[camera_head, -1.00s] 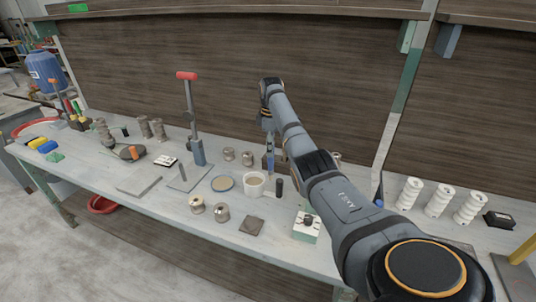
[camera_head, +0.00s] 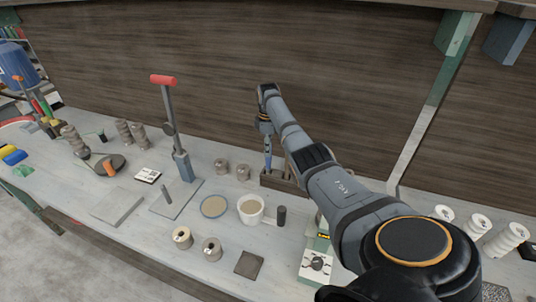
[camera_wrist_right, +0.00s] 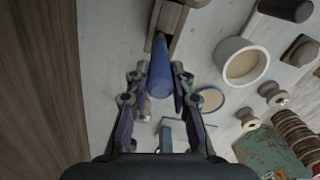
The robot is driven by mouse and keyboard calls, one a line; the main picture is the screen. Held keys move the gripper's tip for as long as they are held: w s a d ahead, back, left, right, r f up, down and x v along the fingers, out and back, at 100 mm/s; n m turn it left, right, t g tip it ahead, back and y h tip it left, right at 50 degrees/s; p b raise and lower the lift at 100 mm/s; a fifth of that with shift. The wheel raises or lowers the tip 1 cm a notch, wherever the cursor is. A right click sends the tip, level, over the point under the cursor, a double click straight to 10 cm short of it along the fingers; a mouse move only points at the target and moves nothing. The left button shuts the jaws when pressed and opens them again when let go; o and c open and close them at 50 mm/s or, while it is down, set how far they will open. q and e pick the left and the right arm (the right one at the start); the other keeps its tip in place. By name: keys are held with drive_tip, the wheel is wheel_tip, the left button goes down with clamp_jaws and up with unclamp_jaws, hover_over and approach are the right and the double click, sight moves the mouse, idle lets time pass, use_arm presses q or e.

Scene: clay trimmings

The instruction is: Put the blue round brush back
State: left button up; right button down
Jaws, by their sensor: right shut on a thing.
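The blue round brush (camera_head: 268,155) hangs upright from my right gripper (camera_head: 266,127) in the head view, its lower end at the wooden holder block (camera_head: 290,184). In the right wrist view the brush's blue handle (camera_wrist_right: 160,82) lies between the two fingers of the gripper (camera_wrist_right: 160,95), which is shut on it. The far end of the brush meets the holder (camera_wrist_right: 166,18) there; I cannot tell how deep it sits in a slot. My arm hides part of the holder's right side in the head view. My left gripper is not in view.
A white cup (camera_head: 250,210) and a dark cylinder (camera_head: 281,215) stand just in front of the holder. Two small jars (camera_head: 232,169) are to its left. A red-handled press (camera_head: 180,160) stands further left. The wooden back wall is close behind.

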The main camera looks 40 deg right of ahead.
sight(268, 168)
drive_tip(key=shift+s+a+f, duration=0.1)
drive_tip(key=shift+a+f, duration=0.05)
drive_tip(key=shift+f, duration=0.3)
drive_tip(key=shift+a+f, duration=0.1)
drive_tip(key=shift+f, duration=0.6)
drive_tip(key=shift+f+p, duration=0.3)
drive_tip(key=shift+f, duration=0.3)
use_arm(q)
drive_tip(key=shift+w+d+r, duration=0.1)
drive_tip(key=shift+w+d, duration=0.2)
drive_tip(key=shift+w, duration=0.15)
use_arm(e)
drive_tip(key=shift+f, duration=0.15)
drive_tip(key=c, duration=1.2)
unclamp_jaws()
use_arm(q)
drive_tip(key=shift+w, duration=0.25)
use_arm(e)
drive_tip(key=shift+o, duration=0.2)
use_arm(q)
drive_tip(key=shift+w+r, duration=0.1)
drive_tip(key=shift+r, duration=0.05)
